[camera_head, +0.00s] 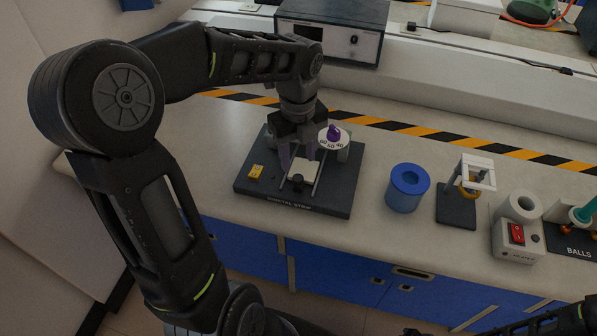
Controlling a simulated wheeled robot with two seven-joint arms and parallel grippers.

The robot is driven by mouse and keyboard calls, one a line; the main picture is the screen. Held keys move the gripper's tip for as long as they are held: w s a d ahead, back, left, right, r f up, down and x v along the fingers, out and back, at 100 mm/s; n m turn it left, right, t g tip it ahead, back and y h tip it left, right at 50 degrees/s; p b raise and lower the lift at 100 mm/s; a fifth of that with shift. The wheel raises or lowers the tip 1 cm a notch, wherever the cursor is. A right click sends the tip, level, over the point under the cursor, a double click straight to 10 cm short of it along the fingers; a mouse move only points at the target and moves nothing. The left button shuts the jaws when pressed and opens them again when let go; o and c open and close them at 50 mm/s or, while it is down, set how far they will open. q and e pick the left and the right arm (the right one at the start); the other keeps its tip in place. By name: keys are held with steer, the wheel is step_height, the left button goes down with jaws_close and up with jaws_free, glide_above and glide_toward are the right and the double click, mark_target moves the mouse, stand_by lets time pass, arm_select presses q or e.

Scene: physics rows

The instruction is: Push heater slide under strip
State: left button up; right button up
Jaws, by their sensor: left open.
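The bimetal strip board (258,184) is a dark plate on the bench with partly readable lettering on its front edge. A light slide with a small dark knob (297,182) sits between two pale rails near the board's front middle; I take it for the heater slide. A round white dial with a purple knob (333,136) stands at the board's back right. My left gripper (298,156) is open, pointing down over the board just behind the slide. It hides the strip, and I cannot tell if it touches anything. Only dark parts of my right arm show at bottom right.
A yellow block (255,171) sits on the board's left. To the right stand a blue cylinder (408,187), a small stand with a brass ring (468,188) and a white box with a red switch (517,238). A grey instrument (333,30) is behind. Bench front is clear.

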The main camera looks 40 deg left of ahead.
mark_target(298, 177)
arm_select(q)
step_height(298, 177, down, 6)
steer(key=shift+f, duration=0.25)
jaws_close()
stand_by(0.6)
stand_by(0.9)
